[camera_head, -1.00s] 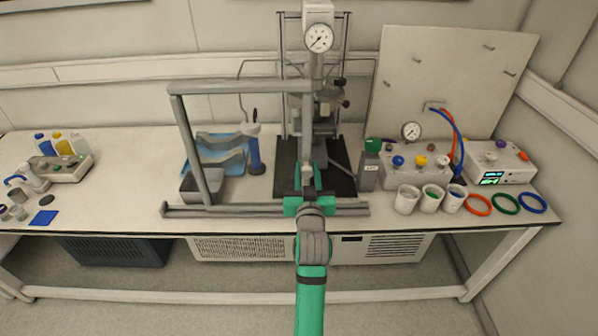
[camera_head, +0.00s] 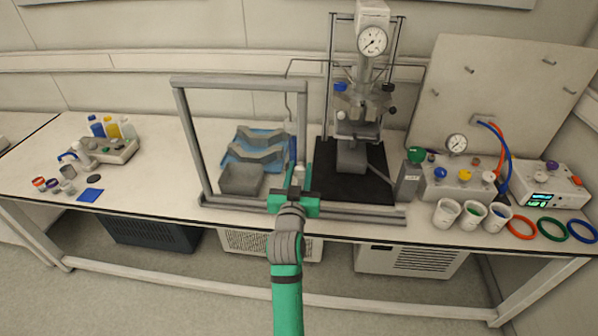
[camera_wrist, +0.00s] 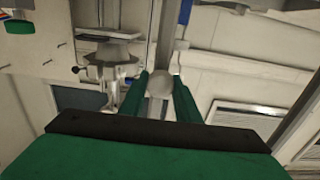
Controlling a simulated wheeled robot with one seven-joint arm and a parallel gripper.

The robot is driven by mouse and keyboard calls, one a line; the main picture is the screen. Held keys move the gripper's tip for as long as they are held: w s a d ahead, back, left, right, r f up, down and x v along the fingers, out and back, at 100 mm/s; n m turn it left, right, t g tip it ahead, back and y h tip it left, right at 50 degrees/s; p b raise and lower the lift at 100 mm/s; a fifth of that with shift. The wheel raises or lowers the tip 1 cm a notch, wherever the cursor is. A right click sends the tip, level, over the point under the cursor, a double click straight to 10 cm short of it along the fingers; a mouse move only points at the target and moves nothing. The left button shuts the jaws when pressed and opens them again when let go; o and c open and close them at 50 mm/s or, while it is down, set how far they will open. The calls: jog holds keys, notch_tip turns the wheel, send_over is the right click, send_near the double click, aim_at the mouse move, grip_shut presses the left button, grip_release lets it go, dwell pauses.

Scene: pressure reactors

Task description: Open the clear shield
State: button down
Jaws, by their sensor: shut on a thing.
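The clear shield is a see-through panel in a grey frame (camera_head: 240,80), upright on a grey rail (camera_head: 365,214) along the bench front. It stands at the left part of the rail, in front of the grey tray, and the reactor (camera_head: 352,120) to its right is uncovered. My gripper (camera_head: 298,178) is at the shield's right post, low down. In the wrist view my green fingers (camera_wrist: 161,85) are closed on both sides of a pale round knob (camera_wrist: 159,84), apparently the shield's handle. The panel itself is hard to see.
Small bottles (camera_head: 112,130) stand far left.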

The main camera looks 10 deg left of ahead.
jog(key=c, duration=1.4)
grip_release()
jog(key=s, duration=1.1)
jog(key=s+d+f+n+g, duration=0.1)
jog(key=s+d+f, duration=0.1)
jog(key=s+f, duration=0.7)
jog(key=s+d+f+g, duration=0.1)
jog(key=s+d+f, duration=0.1)
jog(key=s+f, duration=0.7)
jog(key=shift+m+g, duration=0.3)
jog(key=shift+m, duration=0.2)
jog(key=s+d, duration=0.1)
jog(key=s, duration=0.7)
jog(key=s+d, duration=0.1)
jog(key=s, duration=0.7)
jog(key=s+d, duration=0.1)
jog(key=s, duration=0.7)
jog(key=shift+s+d+r, duration=0.2)
jog(key=shift+s+r, duration=0.05)
